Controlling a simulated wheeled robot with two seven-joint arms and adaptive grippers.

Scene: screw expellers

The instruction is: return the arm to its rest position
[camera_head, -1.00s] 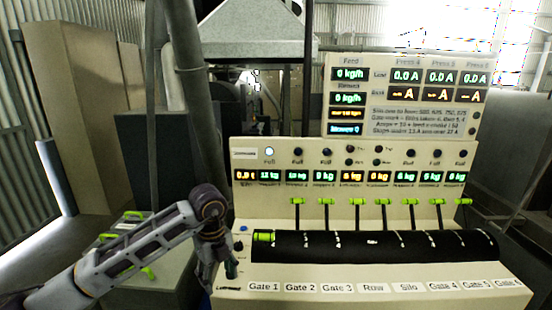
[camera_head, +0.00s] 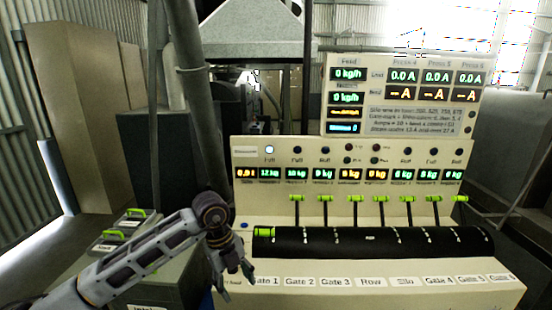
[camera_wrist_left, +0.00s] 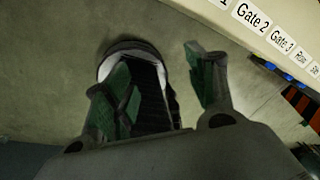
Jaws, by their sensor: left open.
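My left arm comes in from the lower left in the head view. Its gripper (camera_head: 236,272) hangs at the left end of the control console (camera_head: 400,283), in front of the Gate 1 label. In the left wrist view the gripper (camera_wrist_left: 160,88) has its two green-padded fingers spread apart with nothing between them. A dark, pale-rimmed object (camera_wrist_left: 150,85) shows behind the left finger; I cannot tell what it is. My right gripper is in neither view.
The console carries a row of green-handled levers (camera_head: 355,199) above a black curved strip (camera_head: 370,244). A display board (camera_head: 400,95) stands behind it. Grey boxes with green handles (camera_head: 135,222) stand at left, near my arm. Concrete floor (camera_wrist_left: 50,60) lies below the gripper.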

